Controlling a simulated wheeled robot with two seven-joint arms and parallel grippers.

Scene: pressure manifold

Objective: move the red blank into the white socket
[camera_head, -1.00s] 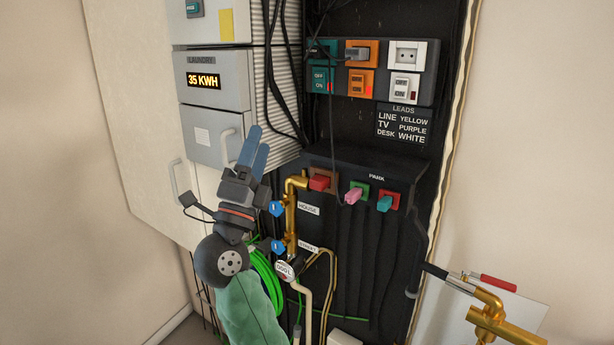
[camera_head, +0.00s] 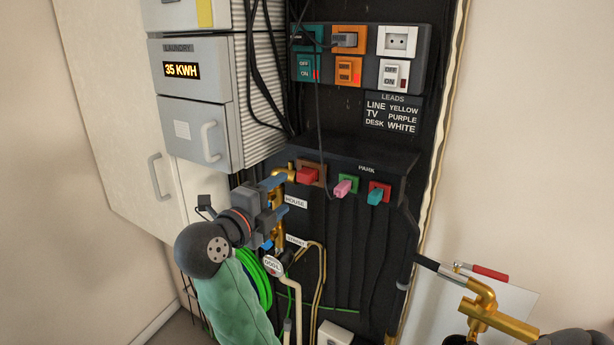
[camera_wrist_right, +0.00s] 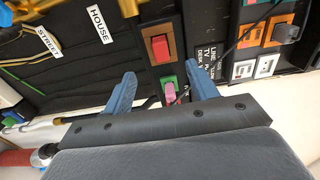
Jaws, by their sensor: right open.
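The red blank (camera_head: 307,175) sits in a brown socket at the left of the PARK row. It also shows in the right wrist view (camera_wrist_right: 160,48), beyond the fingertips. The white socket (camera_head: 398,41) is at the top right of the upper panel, with its two holes bare.
A pink plug (camera_head: 343,188) and a teal plug (camera_head: 376,196) sit right of the red blank. A dark plug (camera_head: 345,40) fills the orange socket beside the white one. A black cable (camera_head: 319,120) hangs before the panel.

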